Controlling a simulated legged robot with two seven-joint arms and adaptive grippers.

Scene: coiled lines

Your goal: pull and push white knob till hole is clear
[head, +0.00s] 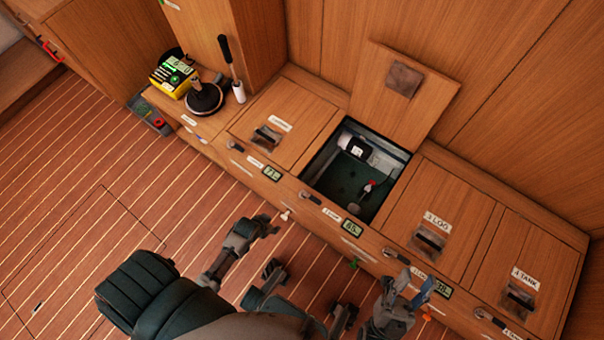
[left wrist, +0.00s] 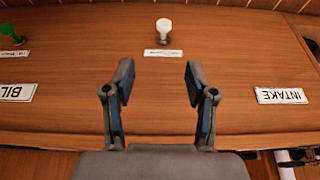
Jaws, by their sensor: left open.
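The white knob (left wrist: 164,26) sticks out of the wooden panel at the top of the left wrist view, just above a small white label (left wrist: 163,53). In the head view a small white knob (head: 286,215) shows on the bench front. My left gripper (left wrist: 159,80) is open and empty, its two fingers spread below the knob and apart from it. In the head view my left gripper (head: 268,248) is beside the bench front near the knob. My right gripper (head: 411,288) is farther right by the bench front; its opening is unclear. I cannot make out the hole.
An open hatch (head: 322,163) shows a dark compartment, its lid (head: 404,97) leaning back. Closed lids lie on both sides. A green knob (left wrist: 10,32) is left of the white one. A yellow meter (head: 174,76) stands at the bench's left end. The floor is free.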

